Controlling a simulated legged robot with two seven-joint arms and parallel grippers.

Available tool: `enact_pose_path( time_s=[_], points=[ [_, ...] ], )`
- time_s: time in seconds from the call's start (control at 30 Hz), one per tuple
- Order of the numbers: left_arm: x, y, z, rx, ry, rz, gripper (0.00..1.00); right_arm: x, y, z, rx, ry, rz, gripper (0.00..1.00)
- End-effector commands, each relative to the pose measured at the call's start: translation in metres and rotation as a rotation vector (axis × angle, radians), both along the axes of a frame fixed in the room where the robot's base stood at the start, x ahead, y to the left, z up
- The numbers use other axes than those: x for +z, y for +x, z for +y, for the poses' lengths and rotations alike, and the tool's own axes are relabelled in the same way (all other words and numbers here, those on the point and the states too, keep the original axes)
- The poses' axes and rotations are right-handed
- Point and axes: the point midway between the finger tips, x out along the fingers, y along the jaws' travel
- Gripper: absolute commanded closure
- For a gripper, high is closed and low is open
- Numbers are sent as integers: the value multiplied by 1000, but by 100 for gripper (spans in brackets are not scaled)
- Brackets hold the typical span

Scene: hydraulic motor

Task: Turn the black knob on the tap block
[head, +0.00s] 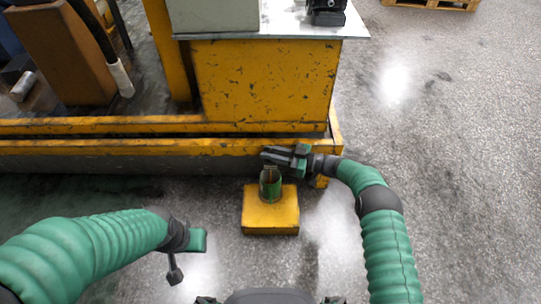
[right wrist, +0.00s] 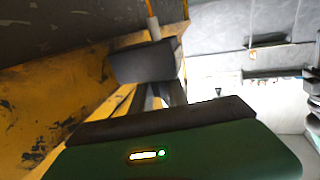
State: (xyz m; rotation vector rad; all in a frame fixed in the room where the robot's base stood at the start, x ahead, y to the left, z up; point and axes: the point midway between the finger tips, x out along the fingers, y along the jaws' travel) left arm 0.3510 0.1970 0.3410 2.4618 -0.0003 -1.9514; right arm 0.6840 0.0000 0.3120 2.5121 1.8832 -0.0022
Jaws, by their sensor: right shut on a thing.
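The tap block is a yellow block (head: 270,218) on the floor with a green cylindrical tap body (head: 270,186) standing upright on it. My right gripper (head: 272,157) reaches in from the right over the top of the tap body and is shut there. Its jaws cover the top, so the black knob is hidden in the head view. My left gripper (head: 186,257) is open and empty, low at the left of the block.
A yellow steel frame (head: 110,148) runs along the floor just behind the tap block. A scuffed yellow cabinet (head: 265,85) with a grey top stands above it. A black hose with a white end (head: 122,80) hangs at the left. Grey floor (head: 440,150) is clear at the right.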

Motion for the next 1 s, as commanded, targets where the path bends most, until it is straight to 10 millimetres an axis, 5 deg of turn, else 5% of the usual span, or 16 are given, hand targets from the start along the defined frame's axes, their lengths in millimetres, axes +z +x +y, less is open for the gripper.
enact_pose_path(
  time_s=[0.73, 0.77, 0.8, 0.9, 1.0],
  points=[
    [-3, 0, 0, 0, 0, 0, 64, -1, 0, 0, 77, 1, 2, 100],
    [-3, 0, 0, 0, 0, 0, 64, -1, 0, 0, 77, 1, 2, 79],
    [-3, 0, 0, 0, 0, 0, 64, -1, 0, 0, 77, 1, 2, 74],
    [-3, 0, 0, 0, 0, 0, 64, -1, 0, 0, 77, 1, 2, 61],
    [-3, 0, 0, 0, 0, 0, 64, -1, 0, 0, 78, 1, 1, 59]
  ],
)
